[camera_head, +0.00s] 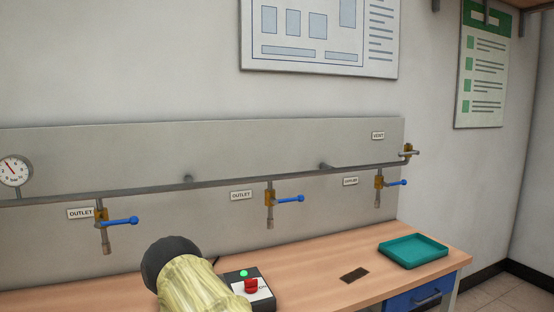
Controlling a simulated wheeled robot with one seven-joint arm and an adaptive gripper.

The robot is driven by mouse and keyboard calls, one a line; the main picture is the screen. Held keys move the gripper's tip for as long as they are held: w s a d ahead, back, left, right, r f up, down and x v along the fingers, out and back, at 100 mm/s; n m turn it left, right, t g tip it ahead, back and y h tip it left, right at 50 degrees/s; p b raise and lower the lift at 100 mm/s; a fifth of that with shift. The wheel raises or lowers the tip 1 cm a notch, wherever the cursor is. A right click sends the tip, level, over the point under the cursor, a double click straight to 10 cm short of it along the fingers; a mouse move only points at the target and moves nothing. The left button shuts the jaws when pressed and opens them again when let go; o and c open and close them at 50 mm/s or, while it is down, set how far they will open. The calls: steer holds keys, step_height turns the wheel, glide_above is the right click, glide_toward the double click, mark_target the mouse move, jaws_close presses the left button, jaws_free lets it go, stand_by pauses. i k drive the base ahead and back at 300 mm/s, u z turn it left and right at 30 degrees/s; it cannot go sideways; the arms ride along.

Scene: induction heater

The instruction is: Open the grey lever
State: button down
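The grey lever (413,153) sits on a small brass valve (407,148) at the right end of the wall pipe, just past the edge of the grey back panel. It is small in view and looks roughly level, sticking out to the right. A label that reads VENT (378,135) is on the panel to its upper left. My gripper is not in view, so its state and its distance from the lever do not show.
Three outlet valves with blue levers (120,221) (290,199) (394,183) hang from the pipe (230,182). A gauge (14,171) is at far left. On the wooden bench (330,285) are a red-button control box (262,289) and a teal tray (413,251).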

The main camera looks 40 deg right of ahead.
mark_target(400, 154)
steer(key=u, duration=2.15)
steer(key=k, duration=2.5)
steer(key=z, duration=2.9)
